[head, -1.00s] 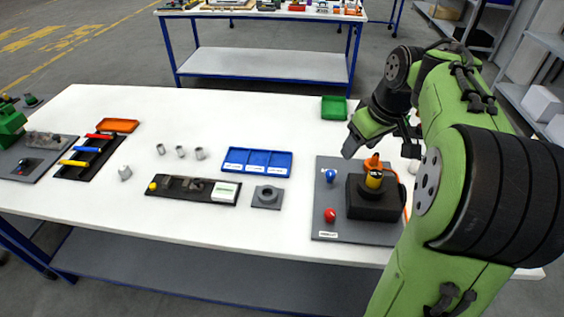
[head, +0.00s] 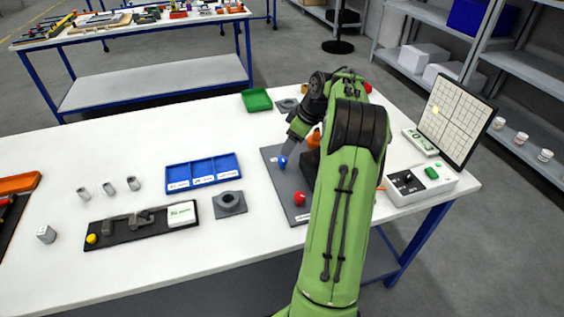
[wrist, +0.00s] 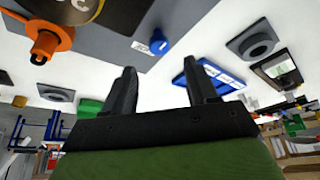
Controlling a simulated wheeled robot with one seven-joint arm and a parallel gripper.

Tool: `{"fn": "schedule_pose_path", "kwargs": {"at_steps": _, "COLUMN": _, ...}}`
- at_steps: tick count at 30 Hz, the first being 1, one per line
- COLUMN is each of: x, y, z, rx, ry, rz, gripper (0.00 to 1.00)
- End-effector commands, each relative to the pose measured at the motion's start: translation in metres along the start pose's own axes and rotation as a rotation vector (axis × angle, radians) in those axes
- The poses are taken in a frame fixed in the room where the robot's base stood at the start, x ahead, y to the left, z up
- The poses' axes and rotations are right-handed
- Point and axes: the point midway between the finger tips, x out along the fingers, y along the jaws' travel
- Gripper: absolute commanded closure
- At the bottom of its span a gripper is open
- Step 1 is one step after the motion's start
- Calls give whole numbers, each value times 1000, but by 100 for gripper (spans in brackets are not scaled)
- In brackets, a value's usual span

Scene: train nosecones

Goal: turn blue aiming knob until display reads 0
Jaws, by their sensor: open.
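A blue knob (head: 282,162) stands on the grey plate (head: 272,154) at the table's right part. It also shows in the wrist view (wrist: 159,46), beside a small white label. My gripper (head: 289,147) is just behind the knob in the head view, partly hidden by my arm. In the wrist view my gripper (wrist: 159,66) is open with nothing between its fingers, and the knob lies beyond the fingertips. A small display (head: 421,142) with green digits stands below a grid screen (head: 457,118); I cannot read the digits surely.
A red knob (head: 299,198) sits on the plate. A white box (head: 420,185) is at right. A blue tray (head: 203,173) and a green tray (head: 257,100) lie left and behind.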

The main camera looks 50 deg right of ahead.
Motion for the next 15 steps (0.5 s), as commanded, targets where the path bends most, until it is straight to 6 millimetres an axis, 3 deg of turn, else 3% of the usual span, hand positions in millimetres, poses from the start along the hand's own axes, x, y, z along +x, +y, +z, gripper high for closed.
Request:
{"fn": "schedule_pose_path", "kwargs": {"at_steps": 1, "x": 17, "y": -1, "z": 2, "rx": 1, "ry": -1, "rz": -3, "gripper": 42}}
{"fn": "schedule_pose_path", "kwargs": {"at_steps": 6, "x": 54, "y": -1, "z": 1, "rx": 0, "ry": -2, "rz": -2, "gripper": 42}}
{"fn": "schedule_pose_path", "kwargs": {"at_steps": 10, "x": 70, "y": 0, "z": 1, "rx": 2, "ry": -1, "rz": 0, "gripper": 42}}
{"fn": "schedule_pose_path", "kwargs": {"at_steps": 15, "x": 75, "y": 0, "z": 0, "rx": 2, "ry": 0, "rz": 2, "gripper": 42}}
